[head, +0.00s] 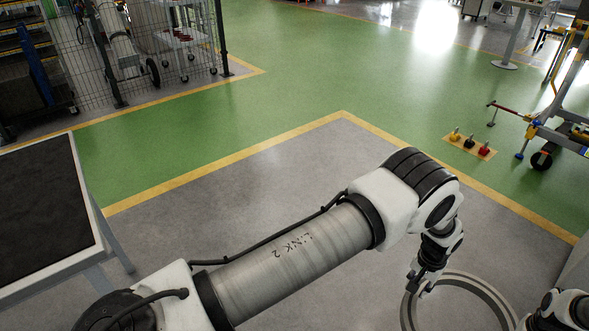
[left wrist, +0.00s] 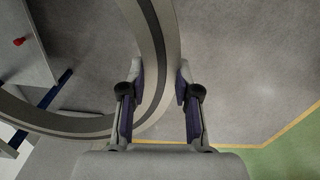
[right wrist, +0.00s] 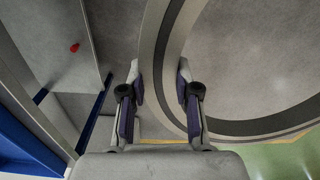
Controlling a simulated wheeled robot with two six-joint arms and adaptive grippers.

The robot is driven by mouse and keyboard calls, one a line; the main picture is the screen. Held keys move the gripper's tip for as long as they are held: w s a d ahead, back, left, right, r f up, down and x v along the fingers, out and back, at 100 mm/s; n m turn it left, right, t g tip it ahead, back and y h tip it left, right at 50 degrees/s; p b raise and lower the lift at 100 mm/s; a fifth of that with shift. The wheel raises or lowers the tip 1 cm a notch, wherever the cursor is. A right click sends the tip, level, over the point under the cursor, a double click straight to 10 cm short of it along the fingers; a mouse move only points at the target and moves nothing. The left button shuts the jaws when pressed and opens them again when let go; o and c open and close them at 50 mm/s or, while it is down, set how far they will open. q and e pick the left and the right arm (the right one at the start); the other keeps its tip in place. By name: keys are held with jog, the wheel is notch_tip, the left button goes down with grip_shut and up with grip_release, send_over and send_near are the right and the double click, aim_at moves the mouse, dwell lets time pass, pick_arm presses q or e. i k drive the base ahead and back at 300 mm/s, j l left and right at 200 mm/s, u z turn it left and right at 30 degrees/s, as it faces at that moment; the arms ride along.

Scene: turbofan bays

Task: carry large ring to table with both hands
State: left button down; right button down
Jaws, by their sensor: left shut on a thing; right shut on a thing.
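The large ring (head: 484,286) is a grey metal hoop at the lower right of the head view, partly cut off by the bottom edge. My left gripper (head: 421,283) is shut on its left side; in the left wrist view the ring (left wrist: 163,30) passes between the fingers (left wrist: 161,82). My right gripper is shut on the ring's other side; in the right wrist view the ring's band (right wrist: 157,35) runs between the fingers (right wrist: 159,78). The ring is held above the grey floor. A table (head: 45,205) with a dark top and light frame stands at the left, apart from the ring.
Open grey floor lies between ring and table, bordered by yellow lines (head: 343,112) and green floor. A wire cage (head: 150,50) stands at the back left. A small board with coloured knobs (head: 469,146) and a wheeled yellow-blue stand (head: 560,100) are at the right.

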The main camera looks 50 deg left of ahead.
aim_at(20, 196)
jog(key=i+u, duration=0.1)
jog(key=u, duration=0.7)
jog(key=i+l+u, duration=0.1)
jog(key=u, duration=0.35)
jog(key=i+l+u, duration=0.1)
jog(key=u, duration=0.3)
